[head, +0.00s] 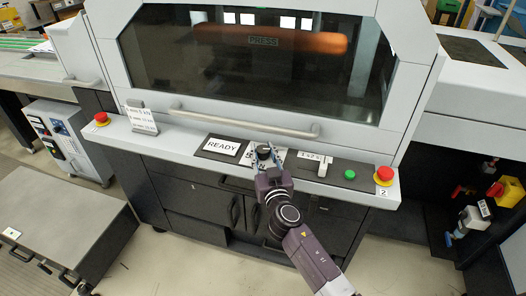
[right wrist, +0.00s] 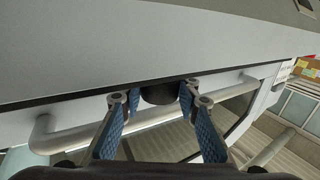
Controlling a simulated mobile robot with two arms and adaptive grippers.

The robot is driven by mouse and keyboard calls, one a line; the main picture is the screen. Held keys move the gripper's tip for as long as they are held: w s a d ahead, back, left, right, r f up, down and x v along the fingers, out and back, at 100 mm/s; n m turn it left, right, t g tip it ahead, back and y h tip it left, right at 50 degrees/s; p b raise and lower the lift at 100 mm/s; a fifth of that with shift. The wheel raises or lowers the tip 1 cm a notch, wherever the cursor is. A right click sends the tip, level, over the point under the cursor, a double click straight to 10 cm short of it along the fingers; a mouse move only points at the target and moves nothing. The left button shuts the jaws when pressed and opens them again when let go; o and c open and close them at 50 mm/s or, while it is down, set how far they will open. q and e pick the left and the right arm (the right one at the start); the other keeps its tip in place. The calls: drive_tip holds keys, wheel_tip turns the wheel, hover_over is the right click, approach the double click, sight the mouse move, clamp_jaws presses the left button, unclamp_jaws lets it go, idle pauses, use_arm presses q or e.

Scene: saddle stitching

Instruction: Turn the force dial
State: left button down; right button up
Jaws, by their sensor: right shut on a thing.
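The force dial (head: 264,150) is a small black knob on the machine's sloping front panel, right of the READY display. My right gripper (head: 264,154) reaches up to it from below, with its fingers on either side, shut on the dial. In the right wrist view the dial is a dark round cylinder (right wrist: 160,95) between the blue-padded fingertips (right wrist: 160,99). The fingers hide part of the dial and its scale, so its setting cannot be read. My left gripper is not in view.
The READY display (head: 223,147) is left of the dial. A small lever (head: 323,168), green button (head: 349,174) and red stop button (head: 385,173) are to the right. The window's handle bar (head: 245,123) runs just above. Another red stop button (head: 101,118) is far left.

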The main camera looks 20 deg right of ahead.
drive_tip(key=n+y+p, duration=0.1)
drive_tip(key=n+y, duration=0.2)
drive_tip(key=y, duration=0.1)
drive_tip(key=shift+d+r+y+p, duration=0.1)
drive_tip(key=shift+r+y+p, duration=0.05)
drive_tip(key=shift+y+p, duration=0.2)
drive_tip(key=shift+n+g+y+p, duration=0.5)
drive_tip(key=shift+n+y, duration=0.4)
drive_tip(key=shift+y, duration=0.75)
drive_tip(key=o, duration=1.2)
drive_tip(key=shift+s, duration=0.15)
drive_tip(key=v, duration=1.1)
drive_tip(key=shift+s+d, duration=0.1)
drive_tip(key=shift+s, duration=0.3)
